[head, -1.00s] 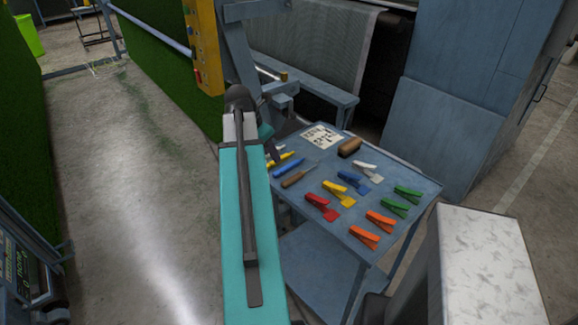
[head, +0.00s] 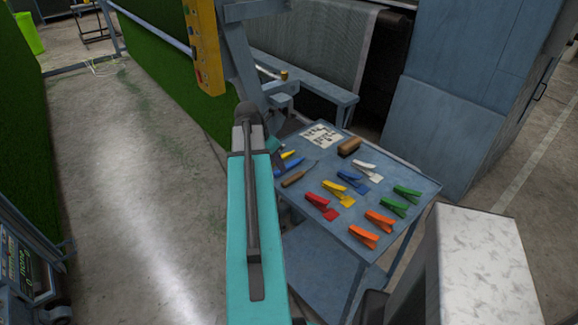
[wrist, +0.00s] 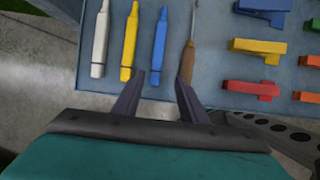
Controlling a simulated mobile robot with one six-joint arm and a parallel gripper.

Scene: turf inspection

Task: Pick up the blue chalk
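In the head view only part of the blue chalk (head: 291,166) shows beside my arm. My gripper (wrist: 159,79) is open and empty. Its fingertips are either side of the line of the chalk's near end, the right one close to a wooden-handled tool (wrist: 187,60). I cannot tell the height between fingers and table.
A yellow chalk (wrist: 130,42) and a white chalk (wrist: 101,42) lie left of the blue one. Several coloured clips, such as a red clip (head: 319,206), cover the table's right part. A brush (head: 350,147) and a paper sheet (head: 322,136) lie at the back of the table (head: 385,172).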

